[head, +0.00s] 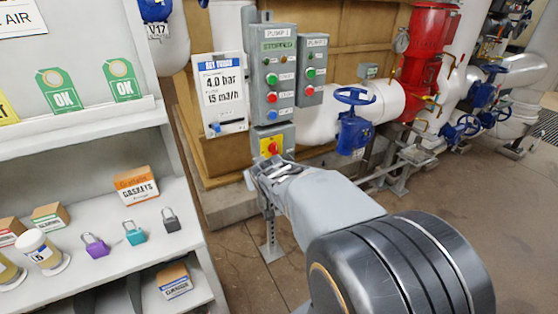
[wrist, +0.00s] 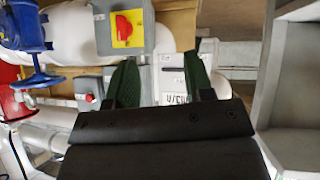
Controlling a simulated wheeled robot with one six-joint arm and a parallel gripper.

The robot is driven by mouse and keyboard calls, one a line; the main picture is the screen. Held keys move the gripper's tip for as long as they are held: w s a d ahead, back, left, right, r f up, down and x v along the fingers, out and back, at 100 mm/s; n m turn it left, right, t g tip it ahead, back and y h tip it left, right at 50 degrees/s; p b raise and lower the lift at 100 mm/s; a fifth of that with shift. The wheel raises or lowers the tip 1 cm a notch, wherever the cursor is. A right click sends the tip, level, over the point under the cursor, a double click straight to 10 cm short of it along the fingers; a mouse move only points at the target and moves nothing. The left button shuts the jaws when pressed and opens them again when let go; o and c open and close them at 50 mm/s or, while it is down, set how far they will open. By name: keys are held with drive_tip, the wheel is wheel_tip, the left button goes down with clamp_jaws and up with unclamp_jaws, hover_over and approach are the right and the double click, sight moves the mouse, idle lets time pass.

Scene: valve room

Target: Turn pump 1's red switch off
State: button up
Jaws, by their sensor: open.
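A red rotary switch (head: 272,148) sits on a yellow plate on a grey box, under the larger pump control panel (head: 274,75). That panel's label seems to read PUMP 1, and its display seems to read STOPPED. The red switch (wrist: 124,27) also shows at the top of the wrist view, on its yellow plate. I cannot tell its handle's exact position. My gripper (head: 262,174) is just below the switch box in the head view, its tips partly covering the box's lower edge. In the wrist view my gripper (wrist: 160,75) is open and empty, its fingers apart from the switch.
A second, smaller pump panel (head: 312,70) hangs to the right. A blue valve wheel (head: 354,96) stands further right on a white pipe. A white gauge sign (head: 220,95) is left. A shelf (head: 150,235) with padlocks and boxes fills the left side. Floor is free at right.

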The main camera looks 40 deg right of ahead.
drive_tip(key=w+d+f+t+h+b, duration=0.1)
drive_tip(key=w+d+f+t+b, duration=0.1)
drive_tip(key=d, duration=0.2)
drive_tip(key=w+d+f+t+b, duration=0.1)
drive_tip(key=w+d+f, duration=0.2)
drive_tip(key=d, duration=0.1)
drive_tip(key=t+y+b, duration=0.2)
drive_tip(key=t+b, duration=0.3)
approach(276, 153)
drive_tip(key=shift+n, duration=0.4)
drive_tip(key=w, duration=0.3)
drive_tip(key=w+d, duration=0.1)
drive_tip(key=w, duration=0.7)
drive_tip(key=shift+d, duration=0.4)
drive_tip(key=shift+r, duration=0.1)
drive_tip(key=shift+c, duration=0.3)
drive_tip(key=c, duration=0.5)
